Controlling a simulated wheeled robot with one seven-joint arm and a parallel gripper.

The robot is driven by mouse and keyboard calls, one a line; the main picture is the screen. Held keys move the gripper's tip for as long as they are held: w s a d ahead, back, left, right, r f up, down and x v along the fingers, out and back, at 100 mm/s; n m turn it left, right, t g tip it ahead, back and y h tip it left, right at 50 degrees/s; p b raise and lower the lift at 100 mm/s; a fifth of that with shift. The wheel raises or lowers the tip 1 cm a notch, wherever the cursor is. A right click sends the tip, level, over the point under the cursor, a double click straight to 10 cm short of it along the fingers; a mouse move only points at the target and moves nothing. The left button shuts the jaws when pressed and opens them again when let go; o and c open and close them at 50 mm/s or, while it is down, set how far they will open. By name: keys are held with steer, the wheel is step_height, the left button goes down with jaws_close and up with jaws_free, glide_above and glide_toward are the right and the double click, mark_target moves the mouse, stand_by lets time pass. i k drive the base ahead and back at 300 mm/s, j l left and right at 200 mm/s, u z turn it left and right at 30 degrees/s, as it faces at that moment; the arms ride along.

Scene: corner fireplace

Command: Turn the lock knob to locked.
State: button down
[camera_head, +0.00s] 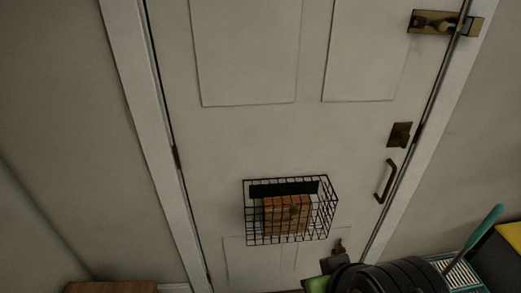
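A pale panelled door (270,135) fills the middle of the camera_head view and looks shut. A dark bronze square lock plate (400,134) sits near its right edge, above a bronze pull handle (385,181). A brass slide latch (435,22) with a small knob is at the top right, across the door edge and frame. I cannot tell which of these fittings carries the lock knob, nor how the knob is turned.
A black wire basket (253,225) on the door holds a brown block (287,214). Dark rounded ribbed shapes (395,279) fill the bottom right. Beside them are a teal-handled item (483,229) and a rack (462,273). A brown wooden surface (112,287) is at bottom left.

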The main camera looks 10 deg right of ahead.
mark_target(405, 138)
steer(key=z, duration=1.35)
steer(key=i+u, duration=0.45)
steer(key=u, duration=0.25)
steer(key=i+u, duration=0.25)
steer(key=u, duration=0.15)
